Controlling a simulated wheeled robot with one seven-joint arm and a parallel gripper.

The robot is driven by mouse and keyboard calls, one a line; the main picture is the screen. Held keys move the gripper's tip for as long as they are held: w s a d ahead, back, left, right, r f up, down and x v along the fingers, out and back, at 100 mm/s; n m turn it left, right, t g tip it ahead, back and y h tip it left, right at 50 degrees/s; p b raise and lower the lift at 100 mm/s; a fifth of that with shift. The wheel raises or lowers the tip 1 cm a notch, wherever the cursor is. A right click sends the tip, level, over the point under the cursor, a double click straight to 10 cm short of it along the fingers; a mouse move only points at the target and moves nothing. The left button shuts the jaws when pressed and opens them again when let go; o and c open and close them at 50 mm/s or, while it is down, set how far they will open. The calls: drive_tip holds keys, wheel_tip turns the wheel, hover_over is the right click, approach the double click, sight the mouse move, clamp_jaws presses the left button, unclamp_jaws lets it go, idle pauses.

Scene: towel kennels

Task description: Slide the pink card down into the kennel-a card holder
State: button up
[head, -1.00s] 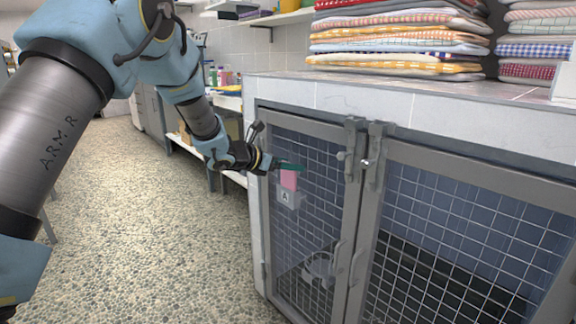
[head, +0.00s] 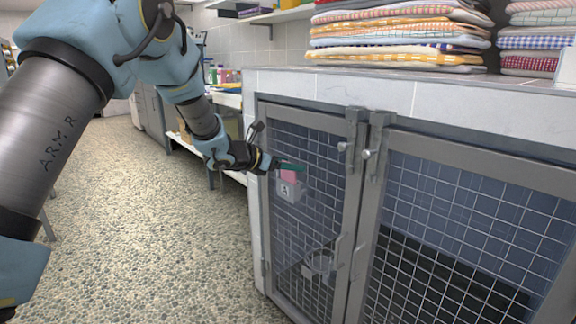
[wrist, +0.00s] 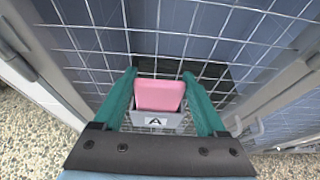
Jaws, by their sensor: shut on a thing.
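The pink card (head: 288,176) stands upright at the kennel-a card holder (head: 291,191), a small grey pocket marked "A" on the left kennel door. The card's lower part is hidden behind the holder's front. In the wrist view the pink card (wrist: 160,94) rises above the lip of the grey holder (wrist: 174,121). My gripper (head: 292,167) is at the card's top in the head view. How deep the card sits cannot be seen.
The left mesh door (head: 310,230) and right mesh door (head: 470,240) are shut, with latches (head: 364,150) between them. Folded towels (head: 395,40) lie on the tiled top. The pebbled floor (head: 150,220) at left is clear.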

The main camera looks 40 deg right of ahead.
drive_tip(key=shift+f+b, duration=0.4)
drive_tip(key=o, duration=1.4)
drive_tip(key=shift+a, duration=0.1)
drive_tip(key=v, duration=1)
drive_tip(key=shift+a+r, duration=0.2)
drive_tip(key=shift+a, duration=0.05)
